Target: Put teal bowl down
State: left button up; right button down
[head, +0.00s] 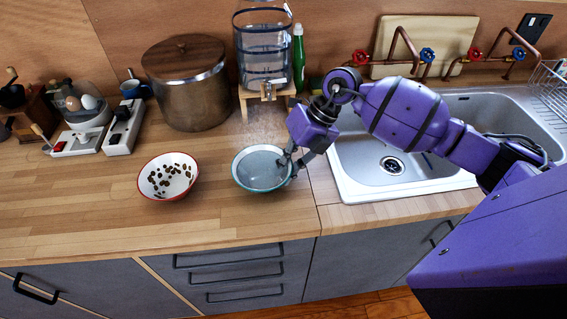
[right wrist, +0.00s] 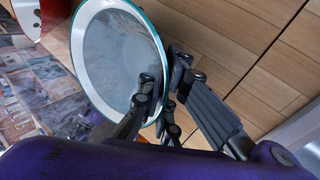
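The teal bowl (head: 261,169), pale grey inside with a teal rim, is at the counter's front, left of the sink. I cannot tell whether its base touches the wood. My right gripper (head: 291,163) is at the bowl's right edge, shut on the rim. In the right wrist view the bowl (right wrist: 112,58) fills the upper left, with one finger of the gripper (right wrist: 163,88) inside the rim and the other outside. My left gripper is not in view.
A red-rimmed bowl with brown pieces (head: 168,188) stands left of the teal bowl. A large pot (head: 187,95) and a water dispenser (head: 264,55) stand behind. The sink (head: 392,187) is at the right. Bare wooden counter (head: 90,205) lies to the left.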

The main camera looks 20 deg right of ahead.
jog(key=c, duration=2)
grip_release()
jog(key=shift+f, duration=0.1)
jog(key=shift+d+r, duration=0.1)
jog(key=shift+r, duration=0.15)
jog(key=shift+b+v, duration=0.3)
jog(key=shift+v, duration=5.5)
